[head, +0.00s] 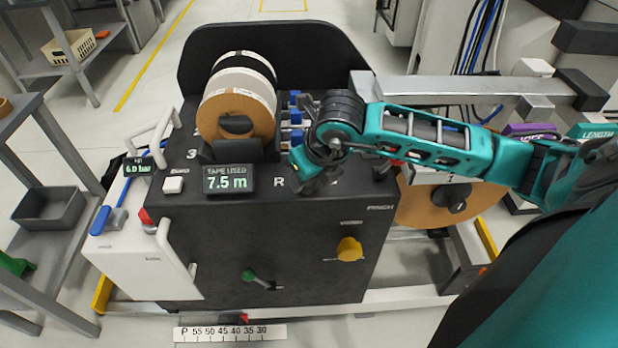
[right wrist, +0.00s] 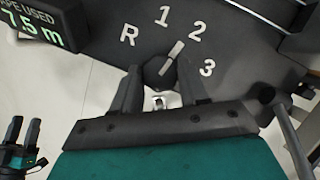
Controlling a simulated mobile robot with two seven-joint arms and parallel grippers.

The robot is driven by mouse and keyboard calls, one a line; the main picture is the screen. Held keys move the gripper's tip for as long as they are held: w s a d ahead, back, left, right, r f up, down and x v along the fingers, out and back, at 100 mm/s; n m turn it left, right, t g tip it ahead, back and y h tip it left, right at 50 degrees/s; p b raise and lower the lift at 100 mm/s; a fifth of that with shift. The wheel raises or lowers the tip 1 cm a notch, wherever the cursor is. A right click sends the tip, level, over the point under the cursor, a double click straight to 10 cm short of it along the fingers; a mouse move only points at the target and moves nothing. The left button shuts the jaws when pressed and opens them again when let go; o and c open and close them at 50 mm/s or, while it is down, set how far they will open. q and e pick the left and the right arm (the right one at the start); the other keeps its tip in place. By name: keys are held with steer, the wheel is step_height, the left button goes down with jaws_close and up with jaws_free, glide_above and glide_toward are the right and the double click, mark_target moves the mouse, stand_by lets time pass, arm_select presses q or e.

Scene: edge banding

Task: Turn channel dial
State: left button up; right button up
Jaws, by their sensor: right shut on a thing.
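The channel dial (right wrist: 160,72) is a dark knob on the black machine's top panel, between my right gripper's fingers. Its white pointer line slants up and right in the right wrist view, between the marks 1 and 2 and nearer 2. The marks R, 1, 2 and 3 stand around it. My right gripper (right wrist: 160,82) is shut on the dial. In the head view my right gripper (head: 302,172) and wrist cover the dial. My left gripper (right wrist: 24,130) shows small at the lower left of the right wrist view, with a gap between its dark fingers, apart from the machine.
A display (head: 228,178) reads tape used 7.5 m. A roll of brown tape (head: 236,112) stands behind it, with white and black rolls. A yellow knob (head: 348,250) and a green lever (head: 250,276) are on the front face. A large brown roll (head: 430,205) is at the right.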

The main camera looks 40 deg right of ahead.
steer(key=shift+m, duration=0.6)
arm_select(q)
steer(key=shift+w+d+r+b, duration=0.1)
steer(key=shift+w+b, duration=0.2)
steer(key=shift+w, duration=0.1)
arm_select(e)
steer(key=shift+m+h, duration=0.3)
steer(key=o, duration=1)
steer(key=shift+o, duration=0.2)
steer(key=shift+r, duration=0.1)
